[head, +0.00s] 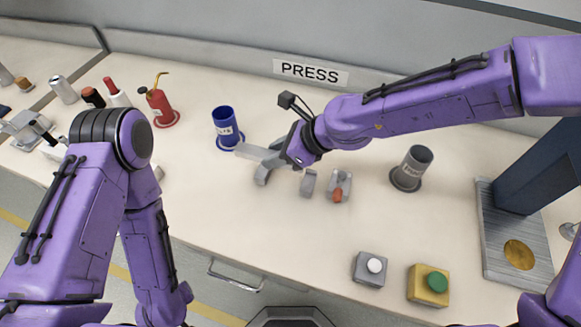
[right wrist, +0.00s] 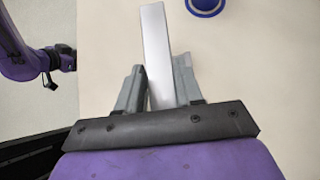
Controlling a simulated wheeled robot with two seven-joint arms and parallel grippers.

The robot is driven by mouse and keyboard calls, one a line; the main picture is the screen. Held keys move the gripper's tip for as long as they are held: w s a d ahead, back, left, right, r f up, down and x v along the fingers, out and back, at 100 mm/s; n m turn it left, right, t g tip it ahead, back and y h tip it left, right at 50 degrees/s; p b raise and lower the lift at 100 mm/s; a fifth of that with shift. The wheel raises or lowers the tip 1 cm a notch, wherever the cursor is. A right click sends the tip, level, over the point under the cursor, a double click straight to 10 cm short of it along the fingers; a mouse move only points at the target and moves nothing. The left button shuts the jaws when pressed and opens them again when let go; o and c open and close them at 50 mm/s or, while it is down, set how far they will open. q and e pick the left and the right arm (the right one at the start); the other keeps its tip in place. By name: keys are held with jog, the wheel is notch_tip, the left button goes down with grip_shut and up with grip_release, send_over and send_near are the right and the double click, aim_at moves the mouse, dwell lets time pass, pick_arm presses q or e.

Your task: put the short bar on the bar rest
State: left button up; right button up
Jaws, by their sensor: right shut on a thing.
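The short bar, pale grey and straight, shows best in the right wrist view (right wrist: 153,30). Its free end also shows in the head view (head: 246,151), pointing left. My right gripper (head: 262,164) is shut on the bar, with a grey finger on each side of it in the right wrist view (right wrist: 158,82). Right of this gripper are two small grey pieces, which look like the bar rest (head: 308,184). The right piece has an orange-red part on it. The bar is apart from both pieces. My left arm shows, but its gripper is not visible.
A blue cup (head: 226,122) stands just beyond the bar, and a red cup (head: 160,106) farther left. A grey cup (head: 413,166) stands to the right. A white-button box (head: 369,268) and a green-button box (head: 430,284) sit near the front edge. The counter's front middle is clear.

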jog(key=d+f, duration=0.1)
jog(key=f, duration=0.1)
jog(key=d+f, duration=0.1)
jog(key=f, duration=0.1)
jog(key=d+f, duration=0.1)
jog(key=f, duration=0.1)
jog(key=shift+w+f, duration=0.2)
jog(key=shift+w, duration=0.15)
jog(key=shift+w+f, duration=0.15)
jog(key=shift+f, duration=0.25)
jog(key=o, duration=1.1)
jog(key=shift+f, duration=0.1)
jog(key=p+v, duration=0.1)
jog(key=v, duration=1.1)
jog(key=shift+r, duration=0.2)
